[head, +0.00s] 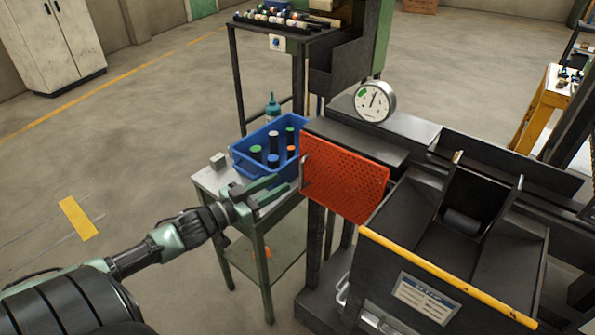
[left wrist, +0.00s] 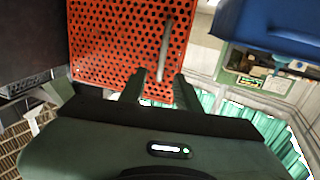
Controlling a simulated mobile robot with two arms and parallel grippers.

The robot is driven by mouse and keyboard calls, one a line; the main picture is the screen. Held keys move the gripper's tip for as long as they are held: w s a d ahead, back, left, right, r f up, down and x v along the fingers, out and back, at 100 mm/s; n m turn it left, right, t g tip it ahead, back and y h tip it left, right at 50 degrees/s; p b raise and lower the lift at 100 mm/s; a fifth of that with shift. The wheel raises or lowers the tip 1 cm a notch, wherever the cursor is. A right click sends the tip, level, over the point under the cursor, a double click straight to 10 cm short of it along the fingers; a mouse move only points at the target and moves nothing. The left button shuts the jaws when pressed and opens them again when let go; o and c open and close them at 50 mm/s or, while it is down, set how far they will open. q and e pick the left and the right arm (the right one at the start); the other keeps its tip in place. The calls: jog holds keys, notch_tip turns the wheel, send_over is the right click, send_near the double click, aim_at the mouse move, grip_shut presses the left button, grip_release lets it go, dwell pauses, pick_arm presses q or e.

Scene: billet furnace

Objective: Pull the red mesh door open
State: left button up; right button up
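The red mesh door (head: 345,178) is an orange-red perforated panel on the left side of the dark machine, and it fills the upper middle of the left wrist view (left wrist: 110,40). Its handle (head: 304,172) is a thin pale upright bar near the door's left edge; it also shows in the left wrist view (left wrist: 166,45). My left gripper (head: 284,183) is open, its fingers pointing at the handle. In the left wrist view the handle's lower end lies between the two fingertips (left wrist: 159,76); contact is not visible. My right gripper is not in view.
A blue bin (head: 240,164) with several capped cylinders stands on a small grey table (head: 212,181), close beside my left gripper. A small metal block (head: 218,161) lies there too. A round gauge (head: 375,101) sits atop the machine. The floor at left is clear.

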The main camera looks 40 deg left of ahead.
pick_arm(q)
jog(key=x, duration=0.7)
jog(key=shift+w, duration=0.35)
grip_shut()
dwell(1.1)
